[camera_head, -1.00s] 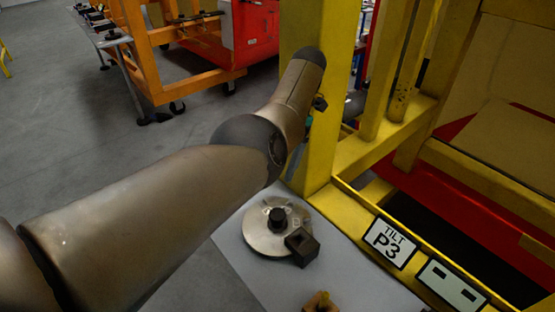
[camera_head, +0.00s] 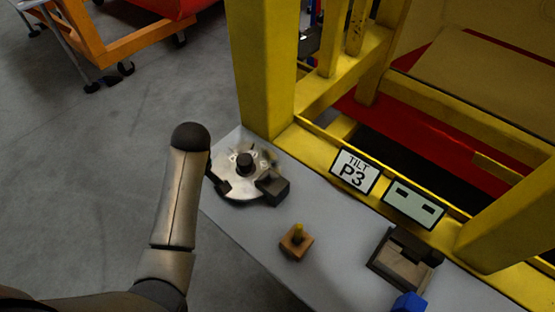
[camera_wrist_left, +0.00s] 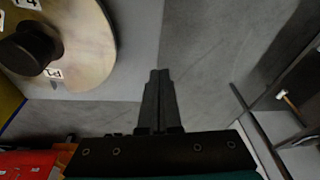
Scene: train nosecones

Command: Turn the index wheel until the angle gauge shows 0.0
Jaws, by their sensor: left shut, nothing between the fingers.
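The index wheel (camera_head: 236,187) is a pale metal disc with a black central knob (camera_head: 245,161), lying on the grey table beside the yellow post. A dark block (camera_head: 272,188) sits at its right rim. In the left wrist view the wheel (camera_wrist_left: 88,52) fills the upper left, with small white printed tags. My left gripper (camera_wrist_left: 158,75) is shut and empty, its fingertips to the right of the wheel and apart from it in the picture. In the head view my arm mostly hides that gripper, left of the wheel. A display plate (camera_head: 413,203) shows two dark dashes and no readable number.
A sign reading TILT P3 (camera_head: 354,171) stands left of the display plate on the yellow frame (camera_head: 263,70). A wooden block with a yellow peg (camera_head: 296,242), a dark open box (camera_head: 404,262) and a blue object (camera_head: 409,302) sit on the table (camera_head: 335,250).

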